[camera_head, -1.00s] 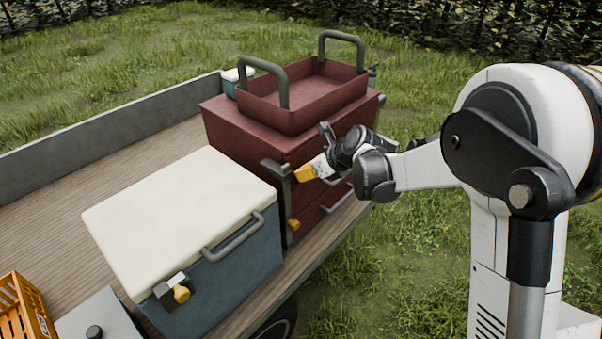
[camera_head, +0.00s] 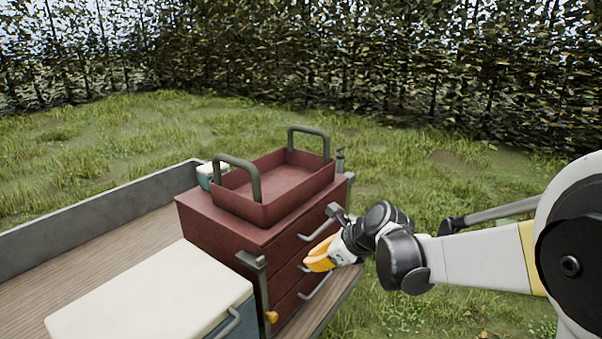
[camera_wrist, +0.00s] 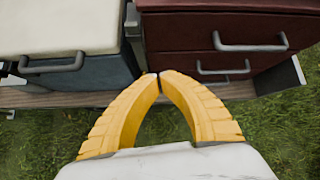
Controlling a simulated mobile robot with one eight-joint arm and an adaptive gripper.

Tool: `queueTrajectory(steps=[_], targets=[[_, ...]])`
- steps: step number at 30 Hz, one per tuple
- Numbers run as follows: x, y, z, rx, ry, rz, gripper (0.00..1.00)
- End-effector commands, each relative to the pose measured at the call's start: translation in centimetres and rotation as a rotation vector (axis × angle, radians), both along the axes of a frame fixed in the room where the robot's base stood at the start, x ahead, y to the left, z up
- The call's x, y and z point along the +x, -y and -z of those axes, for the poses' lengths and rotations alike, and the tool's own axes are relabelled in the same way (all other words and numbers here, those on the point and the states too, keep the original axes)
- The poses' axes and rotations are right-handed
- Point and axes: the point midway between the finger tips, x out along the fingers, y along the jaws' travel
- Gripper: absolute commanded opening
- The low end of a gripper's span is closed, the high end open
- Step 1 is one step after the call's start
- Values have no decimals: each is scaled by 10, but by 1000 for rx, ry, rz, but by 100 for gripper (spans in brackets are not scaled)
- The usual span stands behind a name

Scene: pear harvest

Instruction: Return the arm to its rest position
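My gripper (camera_head: 320,258) is in front of the red drawer cabinet (camera_head: 283,247) in the head view, with its yellow fingers pointing left. In the wrist view its two yellow fingertips (camera_wrist: 160,76) meet, with nothing between them. The fingertips appear in front of the gap between the cooler (camera_wrist: 70,75) and the cabinet (camera_wrist: 220,28); whether they touch anything I cannot tell. My arm stretches in from the right of the head view.
A red open tray (camera_head: 275,190) with two handles sits on the cabinet. A cooler with a cream lid (camera_head: 155,300) stands beside it on the trailer bed (camera_head: 100,270). Grass (camera_head: 450,190) lies behind, with a hedge (camera_head: 300,70) beyond.

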Motion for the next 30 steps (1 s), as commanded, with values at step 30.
queueTrajectory(steps=[30], targets=[[-257,161,-38,-1436,671,-1635,0]])
